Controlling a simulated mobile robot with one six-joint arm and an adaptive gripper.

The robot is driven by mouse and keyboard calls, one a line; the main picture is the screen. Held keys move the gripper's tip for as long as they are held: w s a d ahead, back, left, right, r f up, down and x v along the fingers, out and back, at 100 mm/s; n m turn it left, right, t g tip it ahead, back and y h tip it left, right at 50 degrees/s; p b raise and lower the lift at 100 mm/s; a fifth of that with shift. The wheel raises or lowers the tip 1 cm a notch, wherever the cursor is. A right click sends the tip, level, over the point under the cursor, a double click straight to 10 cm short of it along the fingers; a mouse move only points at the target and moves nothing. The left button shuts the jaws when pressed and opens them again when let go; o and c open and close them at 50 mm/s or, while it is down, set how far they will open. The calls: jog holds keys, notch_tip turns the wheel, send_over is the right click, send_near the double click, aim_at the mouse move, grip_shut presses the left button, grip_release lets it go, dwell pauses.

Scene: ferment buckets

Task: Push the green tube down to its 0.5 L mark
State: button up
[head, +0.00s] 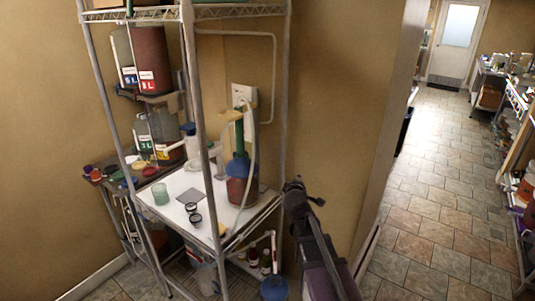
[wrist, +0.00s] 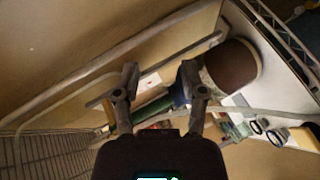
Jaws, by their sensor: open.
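The green tube (head: 239,138) stands upright out of the blue top (head: 239,165) of a red-brown vessel (head: 240,189) on the white shelf. In the wrist view the green tube (wrist: 154,107) shows beyond and between my fingers, running toward the blue top (wrist: 179,95) and the brown vessel (wrist: 233,68). My gripper (wrist: 160,75) is open and empty. In the head view my gripper (head: 296,188) is to the right of the rack, apart from the tube. The marks on the tube are too small to read.
A wire rack post (head: 198,130) stands left of the vessel. A pale hose (head: 253,150) hangs beside the tube. The white shelf (head: 178,185) holds a greenish cup (head: 160,194), a grey square (head: 190,196) and two dark rings (head: 193,213). The tiled floor (head: 430,200) at right is clear.

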jog(key=w+a+r+n+t+y+p, duration=0.4)
jog(key=w+a+r+n+y, duration=0.15)
jog(key=a+r+n, duration=0.45)
jog(key=n+y+p, duration=0.2)
jog(key=n+y, duration=0.5)
jog(key=n, duration=0.1)
send_near(225, 117)
jog(key=s+d, duration=0.2)
jog(key=shift+s+d+f+g, duration=0.1)
jog(key=shift+s+f+g, duration=0.05)
jog(key=shift+f+g, duration=0.15)
jog(key=p+x, duration=0.3)
jog(key=x, duration=1)
jog(key=shift+w+a+r, duration=0.1)
jog(key=shift+w+a, duration=0.15)
jog(key=shift+w, duration=0.05)
grip_shut()
